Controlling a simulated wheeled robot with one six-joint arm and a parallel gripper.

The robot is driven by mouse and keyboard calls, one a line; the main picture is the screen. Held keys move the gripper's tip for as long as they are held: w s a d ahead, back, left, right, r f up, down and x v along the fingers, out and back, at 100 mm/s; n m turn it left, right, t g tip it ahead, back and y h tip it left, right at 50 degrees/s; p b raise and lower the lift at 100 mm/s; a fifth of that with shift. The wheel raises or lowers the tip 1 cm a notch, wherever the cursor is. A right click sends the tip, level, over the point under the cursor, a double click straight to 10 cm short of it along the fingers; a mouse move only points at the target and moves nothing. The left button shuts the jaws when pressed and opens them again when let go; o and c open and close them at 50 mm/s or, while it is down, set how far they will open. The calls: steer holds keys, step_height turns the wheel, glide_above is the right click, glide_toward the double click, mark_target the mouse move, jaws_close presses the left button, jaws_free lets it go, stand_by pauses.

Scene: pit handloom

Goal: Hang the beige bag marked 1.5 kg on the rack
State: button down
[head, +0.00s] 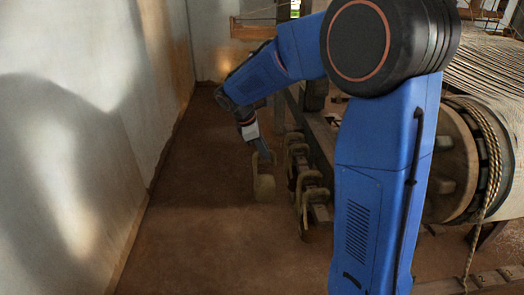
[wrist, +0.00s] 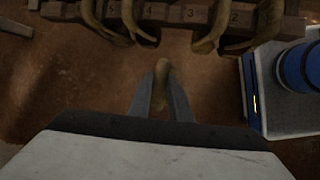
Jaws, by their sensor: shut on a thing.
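My gripper (head: 266,157) is shut on the handle of a beige bag (head: 264,187), which hangs below it to the left of the rack in the head view. In the wrist view my gripper (wrist: 162,95) points toward the rack, with the handle of the held bag (wrist: 162,70) between the fingertips. The bag's weight mark is not legible. The rack (head: 320,213) is a dark wooden bar; in the wrist view the rack (wrist: 172,14) crosses the top, with small numbers on it. The held bag is apart from the rack.
Several similar bags (head: 308,178) hang on the rack, with a wider gap near the middle in the wrist view. The loom's cloth roller (head: 456,165) stands at the right. A pale wall (head: 75,130) runs along the left; the floor (head: 205,215) between is clear.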

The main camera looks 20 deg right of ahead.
steer(key=shift+s+d+f, duration=0.15)
steer(key=shift+s+d, duration=0.55)
steer(key=shift+d, duration=1.7)
steer(key=shift+s+d+f, duration=0.1)
steer(key=shift+s+d, duration=0.6)
steer(key=shift+d, duration=1.75)
steer(key=shift+s+d+f, duration=0.15)
steer(key=shift+s+d, duration=0.55)
steer(key=shift+d, duration=1.7)
steer(key=shift+d+f, duration=0.1)
steer(key=shift+d, duration=0.05)
steer(key=shift+f, duration=1)
steer(key=shift+f, duration=0.4)
steer(key=c, duration=1.6)
jaws_free()
steer(key=shift+o, duration=0.2)
steer(key=v, duration=1.7)
steer(key=shift+r, duration=0.2)
steer(key=shift+s, duration=0.15)
